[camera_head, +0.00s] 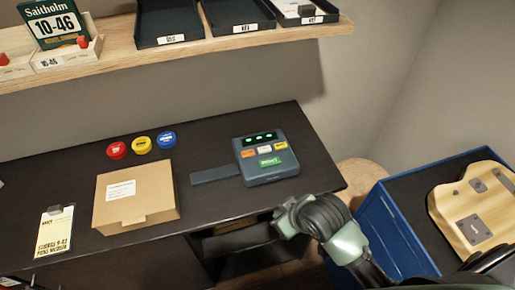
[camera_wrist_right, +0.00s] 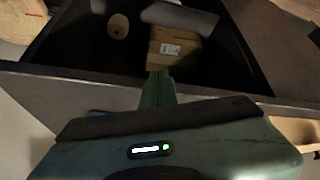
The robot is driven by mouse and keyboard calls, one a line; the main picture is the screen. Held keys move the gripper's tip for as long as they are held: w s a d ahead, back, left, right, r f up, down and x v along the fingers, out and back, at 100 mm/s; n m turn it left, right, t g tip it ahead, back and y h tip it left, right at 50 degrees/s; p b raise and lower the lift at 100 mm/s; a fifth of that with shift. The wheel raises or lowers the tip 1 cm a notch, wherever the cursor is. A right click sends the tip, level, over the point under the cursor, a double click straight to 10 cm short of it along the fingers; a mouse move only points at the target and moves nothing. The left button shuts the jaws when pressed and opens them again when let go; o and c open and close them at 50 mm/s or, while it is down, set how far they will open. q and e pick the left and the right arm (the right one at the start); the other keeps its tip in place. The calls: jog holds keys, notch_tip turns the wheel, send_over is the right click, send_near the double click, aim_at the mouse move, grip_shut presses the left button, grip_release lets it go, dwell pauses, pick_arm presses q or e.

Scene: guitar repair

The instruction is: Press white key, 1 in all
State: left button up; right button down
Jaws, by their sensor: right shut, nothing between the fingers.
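A dark grey tuner-like device (camera_head: 262,174) with green lit digits sits on the dark bench. It has a row of small keys: an orange key (camera_head: 248,154), a white key (camera_head: 264,150) and a yellow key (camera_head: 280,146), with a wider green key (camera_head: 270,162) below. My right gripper (camera_head: 284,214) is beyond the bench's front edge, below and right of the device and apart from it. In the right wrist view the gripper (camera_wrist_right: 158,78) is shut and empty, and the device does not show there. My left gripper is out of view.
A cardboard box (camera_head: 136,196) and red, yellow and blue round tins (camera_head: 142,144) are left of the device. A flat dark strip (camera_head: 214,175) lies beside it. A blue crate (camera_head: 385,215) stands at the right. The wrist view shows a box (camera_wrist_right: 174,48) in a dark compartment.

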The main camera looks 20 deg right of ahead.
jog(key=w+a+r+n, duration=0.1)
jog(key=w+r, duration=0.1)
jog(key=w, duration=0.1)
jog(key=w+r+n+t, duration=0.1)
jog(key=w+r, duration=0.2)
jog(key=w, duration=0.1)
jog(key=w+a+r+n+y, duration=0.1)
jog(key=w+r+n, duration=0.1)
jog(key=w+r, duration=0.1)
jog(key=shift+w+a+r+t, duration=0.1)
jog(key=shift+w+a+t, duration=0.2)
jog(key=shift+n+t, duration=0.4)
jog(key=shift+n, duration=0.4)
jog(key=w+r, duration=0.3)
jog(key=w, duration=0.1)
jog(key=shift+d+r, duration=0.3)
jog(key=shift+d, duration=0.05)
jog(key=w+d+r+n, duration=0.1)
jog(key=w+d+r, duration=0.2)
jog(key=w+r, duration=0.2)
jog(key=shift+d+t+h, duration=0.2)
jog(key=shift+t+h, duration=0.1)
jog(key=shift+t, duration=0.1)
jog(key=b, duration=0.9)
send_over(266, 151)
notch_tip(266, 151, down, 8)
jog(key=shift+r, duration=0.15)
jog(key=shift+f, duration=0.45)
jog(key=shift+f, duration=0.15)
